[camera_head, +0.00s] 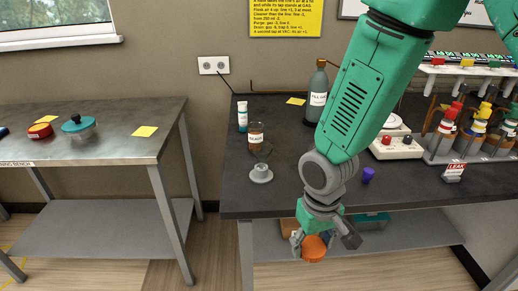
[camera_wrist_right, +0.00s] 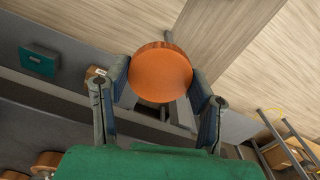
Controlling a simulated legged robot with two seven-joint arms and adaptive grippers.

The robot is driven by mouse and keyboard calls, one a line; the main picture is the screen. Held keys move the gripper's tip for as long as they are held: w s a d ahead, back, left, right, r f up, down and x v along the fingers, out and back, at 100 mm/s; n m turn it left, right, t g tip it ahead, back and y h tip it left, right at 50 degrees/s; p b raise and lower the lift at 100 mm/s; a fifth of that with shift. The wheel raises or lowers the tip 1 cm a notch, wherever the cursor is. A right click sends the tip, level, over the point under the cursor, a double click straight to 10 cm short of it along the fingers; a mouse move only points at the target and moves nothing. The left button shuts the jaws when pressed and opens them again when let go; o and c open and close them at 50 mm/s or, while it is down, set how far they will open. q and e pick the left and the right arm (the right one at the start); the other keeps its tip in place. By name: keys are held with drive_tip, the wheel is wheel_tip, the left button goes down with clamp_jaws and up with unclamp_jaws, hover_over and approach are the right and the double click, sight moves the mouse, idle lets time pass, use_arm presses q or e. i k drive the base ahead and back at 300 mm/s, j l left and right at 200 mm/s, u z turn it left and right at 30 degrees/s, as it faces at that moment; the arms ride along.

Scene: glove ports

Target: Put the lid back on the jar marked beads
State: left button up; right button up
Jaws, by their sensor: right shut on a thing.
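The jar marked beads (camera_head: 255,137) stands upright on the dark bench, brownish with a white label; the lettering is small. No separate lid shows on top of it, though its rim is too small to see clearly. My right gripper (camera_head: 322,238) is shut on an orange round lid (camera_head: 314,249), in front of the bench's front edge and below its top, to the right of the jar and well apart from it. In the right wrist view the lid (camera_wrist_right: 162,74) sits between both fingers, its flat face showing. My left gripper is in neither view.
A purple piece (camera_head: 368,174) and a bottle rack (camera_head: 470,135) stand right. A side table (camera_head: 100,150) is left, across a floor gap.

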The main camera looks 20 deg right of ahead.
sight(255, 131)
drive_tip(key=k+l+u, duration=0.2)
drive_tip(key=l, duration=0.25)
drive_tip(key=l+u, duration=0.15)
drive_tip(key=l, duration=0.3)
drive_tip(key=k+l+u, duration=0.2)
drive_tip(key=l, duration=0.25)
drive_tip(key=k+l+u, duration=0.15)
drive_tip(key=l, duration=0.25)
